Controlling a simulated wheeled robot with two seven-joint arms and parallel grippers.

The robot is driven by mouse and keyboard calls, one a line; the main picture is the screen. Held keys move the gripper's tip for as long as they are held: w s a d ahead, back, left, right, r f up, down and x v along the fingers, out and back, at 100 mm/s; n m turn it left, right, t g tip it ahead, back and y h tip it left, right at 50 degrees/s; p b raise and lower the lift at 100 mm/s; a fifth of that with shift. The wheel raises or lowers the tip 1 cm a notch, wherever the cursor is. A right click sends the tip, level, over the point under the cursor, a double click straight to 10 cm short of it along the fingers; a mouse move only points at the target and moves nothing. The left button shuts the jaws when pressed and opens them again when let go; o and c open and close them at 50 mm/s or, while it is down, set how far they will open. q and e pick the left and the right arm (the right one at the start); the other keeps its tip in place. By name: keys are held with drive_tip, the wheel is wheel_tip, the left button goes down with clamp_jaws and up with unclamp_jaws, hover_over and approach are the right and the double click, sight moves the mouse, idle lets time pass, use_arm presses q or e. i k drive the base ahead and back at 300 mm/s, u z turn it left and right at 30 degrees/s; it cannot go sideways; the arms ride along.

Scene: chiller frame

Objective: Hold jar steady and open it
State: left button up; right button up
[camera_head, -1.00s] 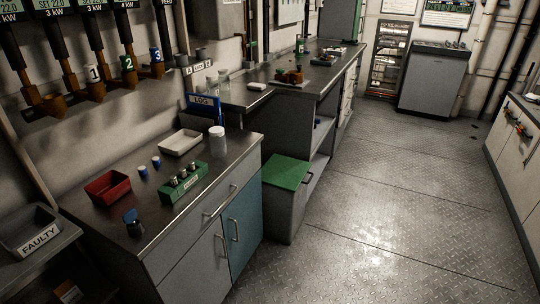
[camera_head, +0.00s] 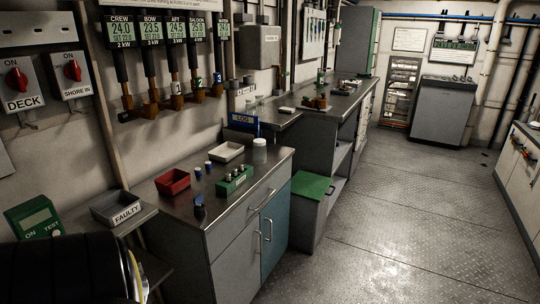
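A jar with a pale lid (camera_head: 260,149) stands upright on the steel-topped bench (camera_head: 225,205), near its back right corner, beside a white tray (camera_head: 228,152). The jar looks closed, but it is too small to make out detail. Neither of my grippers shows in the view, and nothing touches the jar.
The bench also bears a red bin (camera_head: 172,182), a green block (camera_head: 235,181) with several small pieces, and small blue-and-white items. A grey FAULTY bin (camera_head: 117,208) sits to the left. A dark rounded shape fills the lower left corner. Floor at right is clear.

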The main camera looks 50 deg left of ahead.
sight(259, 153)
drive_tip(key=u, duration=0.25)
drive_tip(key=i, duration=1.8)
drive_tip(key=u, duration=0.9)
drive_tip(key=i, duration=1.6)
drive_tip(key=u, duration=1.95)
drive_tip(key=i, duration=0.7)
drive_tip(key=u, duration=0.7)
